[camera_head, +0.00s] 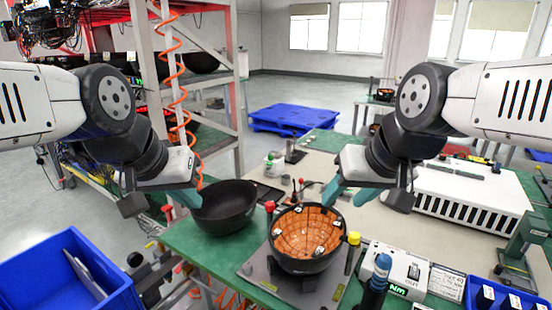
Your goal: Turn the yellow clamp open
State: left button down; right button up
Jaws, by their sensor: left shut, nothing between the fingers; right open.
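The yellow clamp (354,239) is a small yellow knob on a dark stem, standing at the right side of a black bowl with an orange, panelled inside (306,235). The bowl sits on a grey fixture plate (262,278). A red clamp knob (270,206) stands at the bowl's left. My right gripper (349,192) is open and empty, above and behind the bowl's right rim, apart from the yellow clamp. My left gripper (188,198) is shut and empty, by the left rim of another black bowl (225,212).
A green-edged table (187,240) carries the fixture. A white slotted box (470,195) stands at the right. A torque meter (394,272) and a blue-topped tool (380,270) stand right of the fixture. A blue bin (65,260) is at the lower left.

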aim_at(354, 239)
jog(key=k+l, duration=0.1)
jog(key=k, duration=0.4)
jog(key=k+l+z, duration=0.1)
jog(key=k, duration=0.4)
